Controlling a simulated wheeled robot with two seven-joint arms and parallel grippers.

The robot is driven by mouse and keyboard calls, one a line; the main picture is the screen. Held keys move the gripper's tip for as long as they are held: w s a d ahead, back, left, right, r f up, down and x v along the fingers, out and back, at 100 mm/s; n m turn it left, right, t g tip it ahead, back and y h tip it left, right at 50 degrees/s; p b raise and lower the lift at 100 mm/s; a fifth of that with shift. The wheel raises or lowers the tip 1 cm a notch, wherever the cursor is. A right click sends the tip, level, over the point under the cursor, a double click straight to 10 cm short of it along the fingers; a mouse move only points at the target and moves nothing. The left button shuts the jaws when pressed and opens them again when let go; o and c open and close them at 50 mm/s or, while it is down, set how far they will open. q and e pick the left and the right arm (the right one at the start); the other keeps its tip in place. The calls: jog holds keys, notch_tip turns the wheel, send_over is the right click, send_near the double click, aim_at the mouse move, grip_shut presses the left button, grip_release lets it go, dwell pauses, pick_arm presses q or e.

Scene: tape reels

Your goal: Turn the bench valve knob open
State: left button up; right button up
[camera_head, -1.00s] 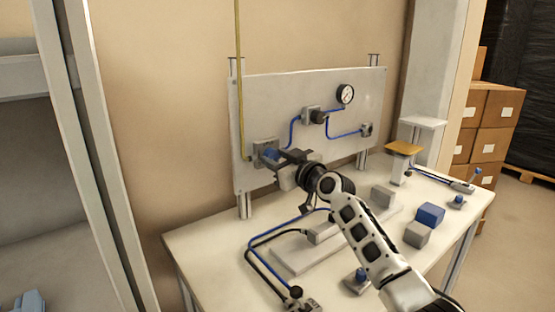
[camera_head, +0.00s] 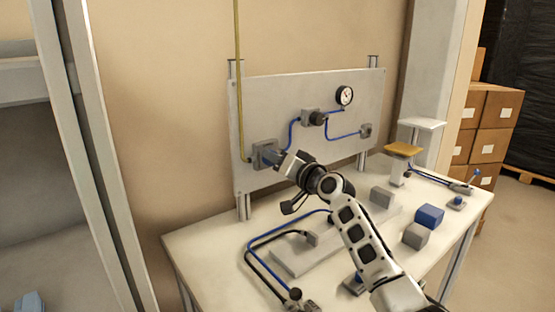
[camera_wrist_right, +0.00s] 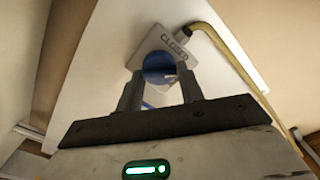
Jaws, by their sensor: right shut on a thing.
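The valve's grey square block (camera_head: 259,146) is mounted at the lower left of the upright white panel (camera_head: 290,95). My right gripper (camera_head: 273,158) reaches it from the right, its fingers at the front of the valve and hiding most of the knob in the head view. In the right wrist view the round blue knob (camera_wrist_right: 157,66) sits between the two fingertips, and the gripper is shut on it. The valve's face plate (camera_wrist_right: 176,40) carries the word CLOSED above the knob. The knob's exact angle is hard to read. My left gripper is not in view.
A yellow pipe (camera_head: 239,70) runs down to the valve. A round gauge (camera_head: 344,96) and blue tubing share the panel. The bench (camera_head: 215,255) holds grey blocks, a blue block (camera_head: 429,215) and a grey plate (camera_head: 300,257). Stacked cartons (camera_head: 490,140) stand behind at right.

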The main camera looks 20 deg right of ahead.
pick_arm(q)
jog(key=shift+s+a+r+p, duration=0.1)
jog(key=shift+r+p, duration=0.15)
jog(key=shift+p, duration=0.25)
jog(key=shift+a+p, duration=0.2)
jog(key=shift+p, duration=0.1)
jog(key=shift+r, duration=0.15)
pick_arm(e)
jog(key=shift+f+m, duration=0.2)
jog(key=shift+m, duration=4)
jog(key=o, duration=1)
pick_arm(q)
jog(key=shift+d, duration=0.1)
pick_arm(e)
jog(key=shift+d, duration=0.1)
